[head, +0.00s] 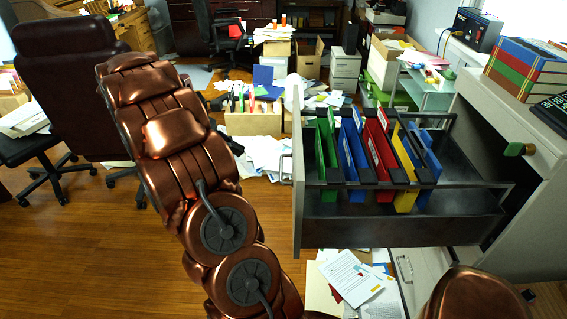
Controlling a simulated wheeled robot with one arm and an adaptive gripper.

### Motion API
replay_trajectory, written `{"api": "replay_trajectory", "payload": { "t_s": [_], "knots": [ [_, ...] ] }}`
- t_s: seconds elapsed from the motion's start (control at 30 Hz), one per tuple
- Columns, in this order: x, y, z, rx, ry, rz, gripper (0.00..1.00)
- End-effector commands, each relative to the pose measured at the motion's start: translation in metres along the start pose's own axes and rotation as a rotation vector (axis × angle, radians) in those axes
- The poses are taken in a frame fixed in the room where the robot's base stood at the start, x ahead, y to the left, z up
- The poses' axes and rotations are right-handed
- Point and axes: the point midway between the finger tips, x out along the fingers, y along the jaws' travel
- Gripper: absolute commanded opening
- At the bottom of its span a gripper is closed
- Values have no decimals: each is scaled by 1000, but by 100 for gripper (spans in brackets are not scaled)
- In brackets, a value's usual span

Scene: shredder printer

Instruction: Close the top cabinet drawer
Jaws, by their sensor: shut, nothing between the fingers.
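The top drawer (400,222) of the pale grey cabinet (505,130) at the right is pulled far out to the left. Its front panel (298,190) faces left and a metal handle (285,168) shows on that side. Hanging folders (376,145) in green, blue, red and yellow stand inside the drawer. My copper arm rises at the left of the drawer, apart from the front panel in the picture. My gripper is not visible.
A lower drawer (420,275) also sticks out, with papers (350,277) beside it. Boxes and loose papers (268,155) clutter the floor behind the drawer. Office chairs (75,80) stand at the left. Wooden floor (90,250) is clear at the lower left.

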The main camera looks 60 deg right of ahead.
Motion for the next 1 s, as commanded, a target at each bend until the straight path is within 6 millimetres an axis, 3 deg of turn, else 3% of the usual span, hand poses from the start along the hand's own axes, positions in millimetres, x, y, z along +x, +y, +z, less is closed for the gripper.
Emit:
{"api": "replay_trajectory", "payload": {
  "t_s": [0.03,0.2,0.4,0.67,1.0],
  "knots": [
    [14,12,-6,-10,-29,-10,0],
    [42,42,-7,-39,-107,-36,0],
    [61,60,-8,-61,-154,-54,0],
    [76,62,-3,-66,-167,-61,0],
    [129,59,6,-66,-165,-62,0]
  ]
}}
